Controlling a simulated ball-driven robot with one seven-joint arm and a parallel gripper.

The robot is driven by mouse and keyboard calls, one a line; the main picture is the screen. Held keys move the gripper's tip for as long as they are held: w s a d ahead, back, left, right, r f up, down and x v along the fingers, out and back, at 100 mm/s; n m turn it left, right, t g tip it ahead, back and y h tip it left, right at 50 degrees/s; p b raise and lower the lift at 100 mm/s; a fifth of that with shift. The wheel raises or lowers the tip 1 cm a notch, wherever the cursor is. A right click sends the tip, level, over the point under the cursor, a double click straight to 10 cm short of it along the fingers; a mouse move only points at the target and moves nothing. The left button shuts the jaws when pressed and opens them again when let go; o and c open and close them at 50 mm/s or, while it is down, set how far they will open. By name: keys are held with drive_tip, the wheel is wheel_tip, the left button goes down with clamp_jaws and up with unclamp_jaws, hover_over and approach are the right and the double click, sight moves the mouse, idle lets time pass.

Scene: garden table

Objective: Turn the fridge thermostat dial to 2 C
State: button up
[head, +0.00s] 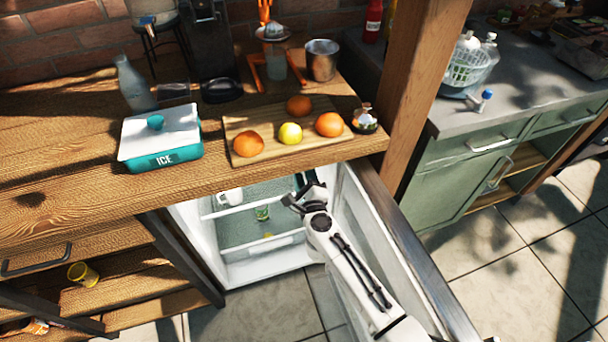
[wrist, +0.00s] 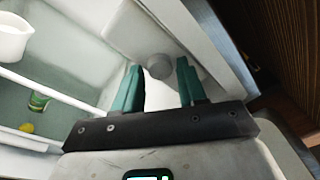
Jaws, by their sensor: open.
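The fridge (head: 208,243) stands open under the wooden counter, its door (head: 365,215) swung out to the right. In the wrist view a round grey dial (wrist: 160,66) sits on a pale housing on the fridge's inner wall. Its markings and setting cannot be read. My gripper (head: 304,186) reaches into the upper right of the fridge opening. In the wrist view its two teal fingers (wrist: 160,85) are open and empty, with the dial appearing between and just beyond their tips. I cannot tell whether they touch it. The dial is hidden in the head view.
Inside the fridge are a white jug (wrist: 14,38), a green can (wrist: 39,101) and a yellow fruit (wrist: 26,128) on shelves. Above, the counter holds an ICE box (head: 160,140) and a cutting board (head: 270,116) with fruit. The counter's edge overhangs my gripper closely.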

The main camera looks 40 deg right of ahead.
drive_tip(key=shift+c, duration=0.5)
clamp_jaws()
drive_tip(key=shift+m, duration=0.4)
drive_tip(key=shift+r+m+g+y+p, duration=0.1)
drive_tip(key=shift+m+g+y+p, duration=0.3)
drive_tip(key=shift+m+p, duration=2.3)
drive_tip(key=m+b, duration=0.2)
drive_tip(key=shift+m+b, duration=0.35)
drive_tip(key=shift+m, duration=0.05)
drive_tip(key=shift+o, duration=0.5)
unclamp_jaws()
